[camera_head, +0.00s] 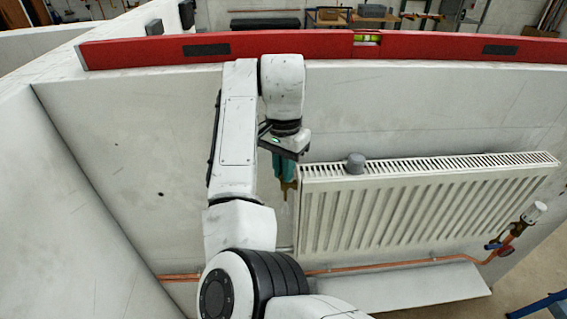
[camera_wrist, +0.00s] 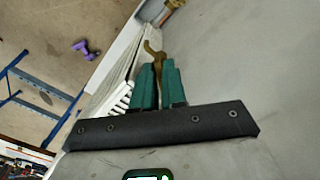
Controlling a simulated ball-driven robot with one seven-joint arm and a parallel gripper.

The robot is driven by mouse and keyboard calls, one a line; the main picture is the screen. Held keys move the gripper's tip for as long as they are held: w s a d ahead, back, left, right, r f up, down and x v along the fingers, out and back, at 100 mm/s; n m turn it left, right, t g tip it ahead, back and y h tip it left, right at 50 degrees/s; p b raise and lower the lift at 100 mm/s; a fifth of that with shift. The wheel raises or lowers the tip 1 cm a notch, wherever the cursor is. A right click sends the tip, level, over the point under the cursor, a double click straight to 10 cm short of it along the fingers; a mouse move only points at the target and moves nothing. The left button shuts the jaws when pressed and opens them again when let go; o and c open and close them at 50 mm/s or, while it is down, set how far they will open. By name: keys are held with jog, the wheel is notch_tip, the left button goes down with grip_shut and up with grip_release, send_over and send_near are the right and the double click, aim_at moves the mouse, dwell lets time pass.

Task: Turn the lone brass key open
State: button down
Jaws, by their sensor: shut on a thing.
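The brass key (camera_head: 287,187) is at the left end of the white radiator (camera_head: 420,205), mostly below and behind my gripper (camera_head: 284,170) in the head view. In the wrist view the brass key (camera_wrist: 152,48) stands out beyond the teal fingers of my gripper (camera_wrist: 160,72), with its far end bent. The fingers are shut on the key, one on each side. The part of the key between the fingers is largely hidden. I cannot tell from these views how far the key is turned.
A grey object (camera_head: 356,162) sits on the radiator's top grille. A red spirit level (camera_head: 270,46) lies along the wall top. A copper pipe (camera_head: 400,263) runs below the radiator to a white-headed valve (camera_head: 535,212). A purple object (camera_wrist: 82,48) lies on the floor.

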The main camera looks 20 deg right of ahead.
jog(key=shift+n, duration=0.7)
jog(key=shift+r, duration=0.1)
jog(key=c, duration=1.3)
grip_release()
jog(key=shift+o, duration=0.2)
notch_tip(320, 180, up, 11)
jog(key=shift+f, duration=0.2)
